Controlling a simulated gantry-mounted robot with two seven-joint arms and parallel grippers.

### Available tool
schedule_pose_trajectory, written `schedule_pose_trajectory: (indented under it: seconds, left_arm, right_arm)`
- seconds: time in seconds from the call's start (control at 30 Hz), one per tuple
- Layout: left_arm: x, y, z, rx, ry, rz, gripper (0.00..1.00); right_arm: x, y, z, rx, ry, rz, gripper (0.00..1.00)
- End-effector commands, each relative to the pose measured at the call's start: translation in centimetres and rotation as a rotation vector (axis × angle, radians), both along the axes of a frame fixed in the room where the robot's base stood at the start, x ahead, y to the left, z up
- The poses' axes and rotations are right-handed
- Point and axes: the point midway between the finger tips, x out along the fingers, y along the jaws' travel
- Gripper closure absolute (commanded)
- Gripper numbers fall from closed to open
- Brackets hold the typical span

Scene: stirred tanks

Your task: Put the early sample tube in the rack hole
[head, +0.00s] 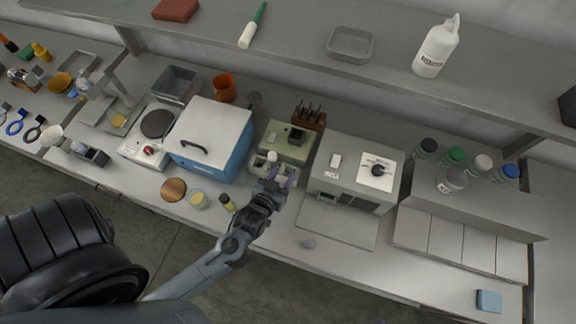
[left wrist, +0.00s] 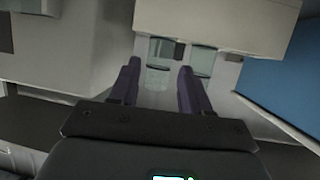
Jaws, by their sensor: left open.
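My left gripper (head: 284,176) is open at the front of the pale green stirrer unit (head: 287,141). Its two dark purple fingers (left wrist: 158,72) also show in the left wrist view. A clear vessel (left wrist: 160,76) shows between and just beyond the fingertips, and I see no grip on it. A second clear vessel (left wrist: 204,62) stands beside it. A brown block (head: 309,118) with several dark upright pieces stands behind the unit; I cannot tell whether it is the rack. I cannot pick out the early sample tube for sure. My right gripper is not in view.
A blue box with a white lid (head: 212,138) stands left of the stirrer unit, and a grey instrument (head: 352,172) stands close on its right. A small black-capped bottle (head: 227,204) stands near the front edge. A shelf (head: 300,40) overhangs the bench's back.

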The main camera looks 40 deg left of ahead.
Motion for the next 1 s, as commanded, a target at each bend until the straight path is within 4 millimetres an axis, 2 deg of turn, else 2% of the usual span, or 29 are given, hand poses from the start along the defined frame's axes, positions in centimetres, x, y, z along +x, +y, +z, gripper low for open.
schedule_pose_trajectory:
  seconds: [0.1, 0.3, 0.53, 0.77, 1.0]
  left_arm:
    - [-2.0, -0.7, 0.8, 0.000, 0.003, -0.001, 0.53]
    - [-4.2, -1.3, 1.8, 0.000, 0.001, 0.000, 0.53]
    - [-4.5, -2.3, 2.3, -0.039, 0.063, -0.054, 0.53]
    - [-4.7, -4.7, 2.8, -0.117, 0.320, -0.235, 0.53]
    - [-8.2, -5.5, 4.2, -0.091, 0.649, -0.385, 0.53]
  right_arm:
    - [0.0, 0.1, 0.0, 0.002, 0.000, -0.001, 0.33]
    - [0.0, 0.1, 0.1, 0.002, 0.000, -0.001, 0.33]
    - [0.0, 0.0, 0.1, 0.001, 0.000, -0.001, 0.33]
    - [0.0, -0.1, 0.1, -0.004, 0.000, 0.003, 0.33]
    - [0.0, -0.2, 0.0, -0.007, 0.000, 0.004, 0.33]
